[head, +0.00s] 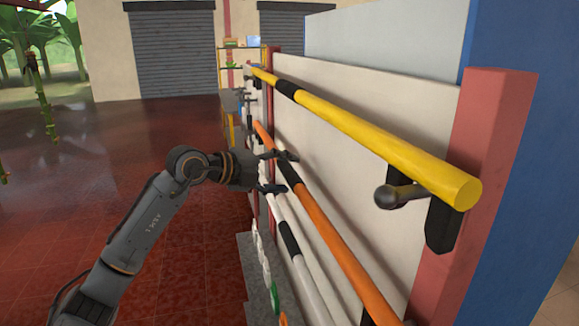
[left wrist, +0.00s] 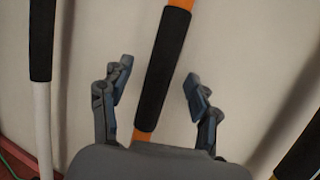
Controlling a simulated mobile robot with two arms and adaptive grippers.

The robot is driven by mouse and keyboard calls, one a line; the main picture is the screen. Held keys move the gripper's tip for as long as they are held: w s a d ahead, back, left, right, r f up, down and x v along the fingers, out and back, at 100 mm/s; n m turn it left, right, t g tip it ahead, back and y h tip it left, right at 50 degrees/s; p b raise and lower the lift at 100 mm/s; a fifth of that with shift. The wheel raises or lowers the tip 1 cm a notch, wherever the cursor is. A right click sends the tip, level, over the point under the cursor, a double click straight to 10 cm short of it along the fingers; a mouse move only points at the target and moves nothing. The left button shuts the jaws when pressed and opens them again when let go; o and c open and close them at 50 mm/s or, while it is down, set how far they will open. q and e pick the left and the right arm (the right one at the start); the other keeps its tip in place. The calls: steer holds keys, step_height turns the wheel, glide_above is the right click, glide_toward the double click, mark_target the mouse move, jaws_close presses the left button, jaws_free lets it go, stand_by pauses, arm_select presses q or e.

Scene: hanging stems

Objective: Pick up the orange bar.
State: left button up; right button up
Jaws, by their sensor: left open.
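The orange bar (head: 326,226) runs along the pale wall panel, below a yellow bar and above a white one. It has a black sleeve partway along. My left gripper (head: 281,172) is at this sleeve, with one finger above the bar and one below it. In the left wrist view, the orange bar (left wrist: 163,72) passes between the two spread fingers of my left gripper (left wrist: 159,70). The fingers are apart from the sleeve, with a gap on each side. My right gripper is not in view.
The yellow bar (head: 380,130) is above, with a grey peg (head: 400,195) sticking out near its near end. A white bar (head: 302,264) with a black sleeve is below. A red post (head: 475,180) stands at the right. The red floor (head: 120,160) at left is open.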

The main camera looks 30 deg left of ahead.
arm_select(q)
steer(key=shift+x, duration=1)
steer(key=shift+s, duration=0.2)
steer(key=c, duration=0.5)
jaws_close()
